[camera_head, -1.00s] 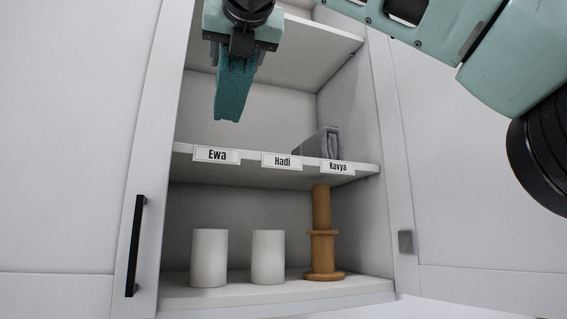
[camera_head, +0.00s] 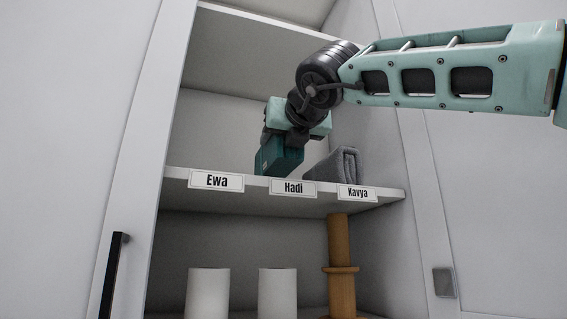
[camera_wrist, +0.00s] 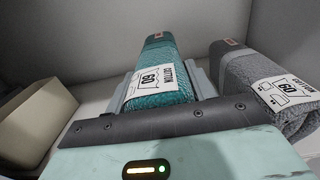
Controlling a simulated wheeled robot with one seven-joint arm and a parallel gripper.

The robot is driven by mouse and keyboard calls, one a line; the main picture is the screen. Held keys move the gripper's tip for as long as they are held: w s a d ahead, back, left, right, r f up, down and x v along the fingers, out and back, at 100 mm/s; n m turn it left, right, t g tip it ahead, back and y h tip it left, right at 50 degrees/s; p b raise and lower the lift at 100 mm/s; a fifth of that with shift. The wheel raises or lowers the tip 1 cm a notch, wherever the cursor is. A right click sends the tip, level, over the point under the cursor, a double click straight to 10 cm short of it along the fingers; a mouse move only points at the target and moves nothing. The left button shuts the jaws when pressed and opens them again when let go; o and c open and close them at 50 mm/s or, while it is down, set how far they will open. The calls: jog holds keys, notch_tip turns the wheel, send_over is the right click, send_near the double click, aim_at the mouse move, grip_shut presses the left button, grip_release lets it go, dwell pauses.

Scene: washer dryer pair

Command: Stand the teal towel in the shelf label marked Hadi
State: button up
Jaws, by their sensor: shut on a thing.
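The teal towel (camera_head: 277,160) is upright in my gripper (camera_head: 290,139), over the middle shelf just behind and slightly left of the Hadi label (camera_head: 293,187). The Hadi label is on the front edge of the middle shelf (camera_head: 235,174), between Ewa and Kavya.
A rolled grey towel (camera_head: 346,166) stands right of the teal one, behind the Kavya label (camera_head: 357,193), with a small gap. The shelf behind the Ewa label (camera_head: 216,181) looks clear.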

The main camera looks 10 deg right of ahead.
aim_at(283, 167)
jog(key=shift+f, duration=1.9)
jog(key=o, duration=1.2)
jog(key=s+b, duration=0.2)
jog(key=s, duration=0.2)
jog(key=s+d+b, duration=0.1)
jog(key=s, duration=0.3)
jog(key=s+d+b, duration=0.1)
jog(key=s+b, duration=0.1)
jog(key=s, duration=0.1)
jog(key=shift+s+d+b, duration=0.25)
jog(key=shift+s+b, duration=0.1)
jog(key=shift+s, duration=0.05)
